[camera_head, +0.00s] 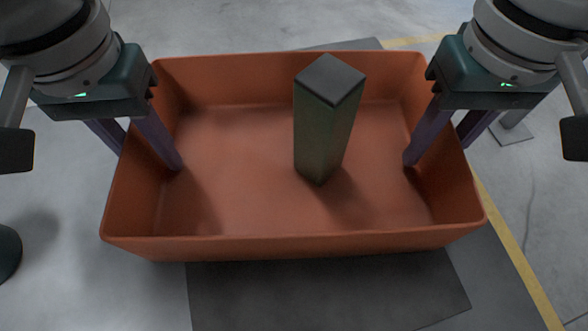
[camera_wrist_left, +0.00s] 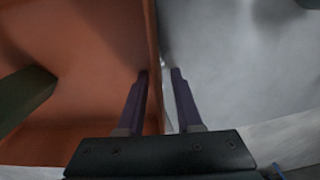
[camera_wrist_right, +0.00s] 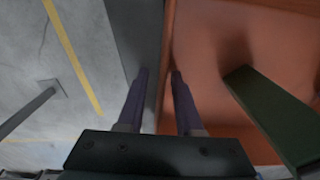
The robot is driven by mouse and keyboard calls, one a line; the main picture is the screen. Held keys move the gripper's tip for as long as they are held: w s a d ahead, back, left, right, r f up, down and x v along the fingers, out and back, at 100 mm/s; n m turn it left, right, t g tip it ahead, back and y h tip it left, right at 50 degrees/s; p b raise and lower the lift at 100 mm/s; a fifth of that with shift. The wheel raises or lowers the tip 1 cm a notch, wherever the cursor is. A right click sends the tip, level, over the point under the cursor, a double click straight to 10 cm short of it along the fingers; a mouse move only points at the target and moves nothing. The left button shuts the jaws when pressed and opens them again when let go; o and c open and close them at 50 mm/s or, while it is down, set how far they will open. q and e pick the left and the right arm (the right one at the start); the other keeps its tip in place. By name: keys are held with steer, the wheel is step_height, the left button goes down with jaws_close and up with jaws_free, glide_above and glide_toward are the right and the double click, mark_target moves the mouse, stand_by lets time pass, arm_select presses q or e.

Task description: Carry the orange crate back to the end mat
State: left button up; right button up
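The orange crate (camera_head: 240,246) is open-topped and fills the middle of the head view. A green block with a dark top (camera_head: 322,125) stands inside it, leaning slightly in the picture. My left gripper (camera_head: 148,160) straddles the crate's left wall, one finger inside and one outside. My right gripper (camera_head: 416,158) straddles the right wall the same way.
A dark grey mat-like patch (camera_head: 330,290) shows in front of and partly below the crate. A yellow floor line (camera_head: 515,255) runs along the right. A post's flat base (camera_head: 512,132) stands right of it. A dark round object (camera_head: 6,252) is at the left edge.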

arm_select(q)
step_height(320, 180, up, 11)
steer(key=shift+r, duration=0.45)
arm_select(e)
steer(key=shift+r, duration=0.1)
step_height(320, 180, up, 12)
steer(key=shift+f, duration=0.1)
arm_select(q)
steer(key=shift+r, duration=0.1)
stand_by(0.5)
